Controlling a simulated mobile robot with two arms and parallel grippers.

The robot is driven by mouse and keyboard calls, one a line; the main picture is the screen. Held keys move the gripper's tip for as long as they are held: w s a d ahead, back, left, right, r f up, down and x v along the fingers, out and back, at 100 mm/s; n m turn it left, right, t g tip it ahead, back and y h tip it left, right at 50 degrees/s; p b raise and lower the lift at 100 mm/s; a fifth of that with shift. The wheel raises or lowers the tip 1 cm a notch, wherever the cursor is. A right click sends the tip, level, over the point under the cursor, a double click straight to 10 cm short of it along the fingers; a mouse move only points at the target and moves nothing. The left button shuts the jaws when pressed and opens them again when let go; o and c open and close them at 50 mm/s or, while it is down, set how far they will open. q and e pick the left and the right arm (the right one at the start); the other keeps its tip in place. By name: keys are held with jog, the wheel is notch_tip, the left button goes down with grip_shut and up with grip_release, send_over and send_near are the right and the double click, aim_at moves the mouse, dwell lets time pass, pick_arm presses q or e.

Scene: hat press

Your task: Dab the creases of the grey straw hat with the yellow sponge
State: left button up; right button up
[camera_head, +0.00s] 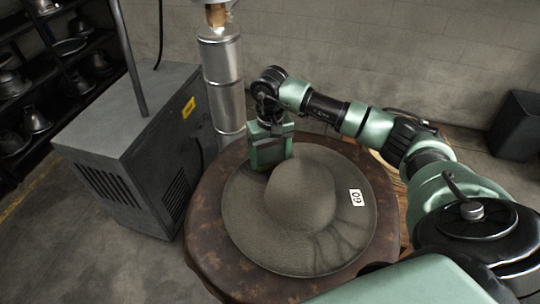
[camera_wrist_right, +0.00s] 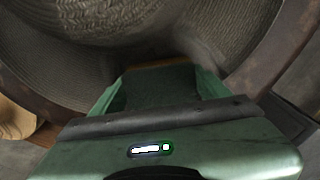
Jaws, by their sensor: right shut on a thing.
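The grey straw hat (camera_head: 292,195) lies brim down on a round brown table, its crown up, with a white "60" tag (camera_head: 356,198) on the right of the brim. Dark crease-like lines show on the brim at the lower right. My right gripper (camera_head: 267,160) points down over the far edge of the brim, just behind the crown. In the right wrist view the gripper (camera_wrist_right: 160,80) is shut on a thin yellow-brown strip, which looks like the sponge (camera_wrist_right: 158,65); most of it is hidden. The hat's woven straw (camera_wrist_right: 150,20) fills the top there. I cannot tell whether they touch. My left gripper is out of view.
The round table (camera_head: 205,235) has a narrow bare rim around the hat. A grey metal cabinet (camera_head: 125,150) stands to the left, and a silver cylinder (camera_head: 222,80) rises behind the table. Dark shelves (camera_head: 50,60) are at far left, a black bin (camera_head: 515,125) at far right.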

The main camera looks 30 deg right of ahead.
jog(key=shift+s+f+b, duration=0.1)
jog(key=shift+f+b, duration=0.15)
jog(key=shift+b, duration=0.2)
dwell(1.7)
jog(key=shift+r, duration=0.1)
notch_tip(320, 180, up, 14)
jog(key=p, duration=0.7)
dwell(0.5)
dwell(0.9)
